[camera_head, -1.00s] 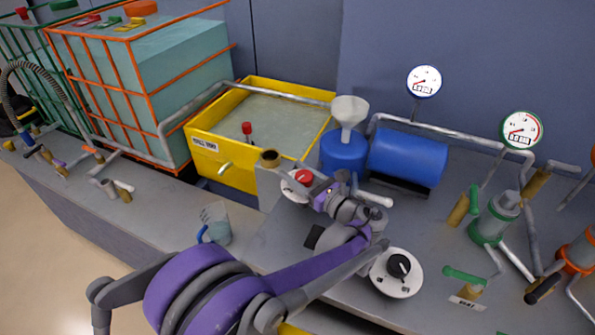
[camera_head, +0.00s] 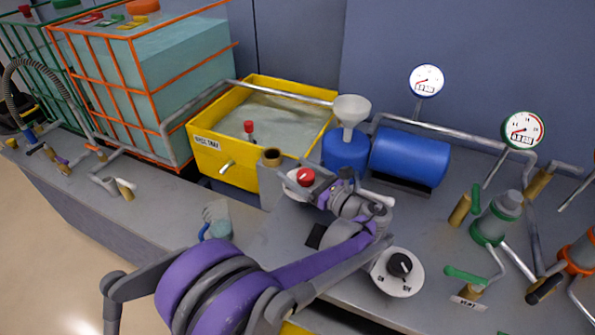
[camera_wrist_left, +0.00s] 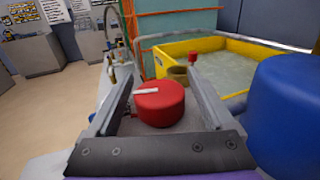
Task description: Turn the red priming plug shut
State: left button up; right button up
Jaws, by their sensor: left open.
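The red priming plug (camera_head: 306,175) is a round red knob on a white disc beside the yellow tray's near right corner. In the left wrist view the plug (camera_wrist_left: 161,106) shows large, with a pale bar mark on its top left. My left gripper (camera_head: 325,189) is just right of the plug in the head view. In the wrist view its two fingers (camera_wrist_left: 158,82) are spread, one on each side of the plug, with gaps showing; I cannot tell how far it reaches down around it. My right gripper is not in view.
A yellow tray (camera_head: 203,157) of liquid stands behind the plug. A blue tank with a funnel (camera_head: 350,106) and a blue cylinder (camera_head: 409,156) stand to the right. A clear jug (camera_head: 217,219) sits at the front left.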

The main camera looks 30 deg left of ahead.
pick_arm(q)
notch_tip(320, 180, up, 10)
jog(key=p, duration=0.2)
dwell(0.3)
